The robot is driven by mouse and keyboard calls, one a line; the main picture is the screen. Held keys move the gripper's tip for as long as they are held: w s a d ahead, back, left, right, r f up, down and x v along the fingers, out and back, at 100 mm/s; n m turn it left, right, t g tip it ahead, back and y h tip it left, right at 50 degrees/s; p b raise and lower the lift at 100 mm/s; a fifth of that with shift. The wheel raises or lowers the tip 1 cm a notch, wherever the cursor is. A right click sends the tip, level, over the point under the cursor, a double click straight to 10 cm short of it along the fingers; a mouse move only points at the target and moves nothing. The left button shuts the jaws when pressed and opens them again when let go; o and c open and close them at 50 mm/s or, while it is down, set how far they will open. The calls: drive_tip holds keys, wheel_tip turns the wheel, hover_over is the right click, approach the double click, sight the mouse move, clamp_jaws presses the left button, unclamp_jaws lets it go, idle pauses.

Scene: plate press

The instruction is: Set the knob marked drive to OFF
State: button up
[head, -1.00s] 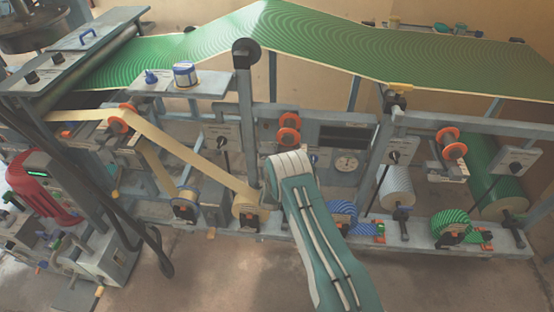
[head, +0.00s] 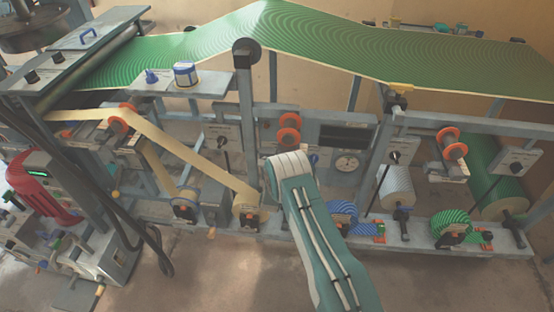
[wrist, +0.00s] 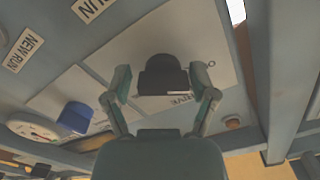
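In the wrist view a black knob (wrist: 163,75) stands on a pale panel plate (wrist: 225,68). A partly covered label (wrist: 180,100) below it seems to read DRIVE, upside down. A letter O shows on the plate to the right; the other markings are hidden, and I cannot tell the knob's setting. My gripper (wrist: 161,80) is open, with one finger on each side of the knob. A gap shows at the left finger; the right finger is close, and I cannot tell if it touches. In the head view my arm hides the knob and gripper.
A blue knob (wrist: 74,117) and a round gauge (wrist: 35,129) sit left of the gripper in the wrist view. The gauge (head: 347,163) is right of my arm in the head view. A frame post (head: 245,120) and orange-ended rollers (head: 289,137) stand close by.

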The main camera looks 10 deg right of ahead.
drive_tip(key=shift+w+r, duration=0.1)
drive_tip(key=shift+r, duration=0.2)
drive_tip(key=v, duration=1.2)
drive_tip(key=shift+f, duration=0.15)
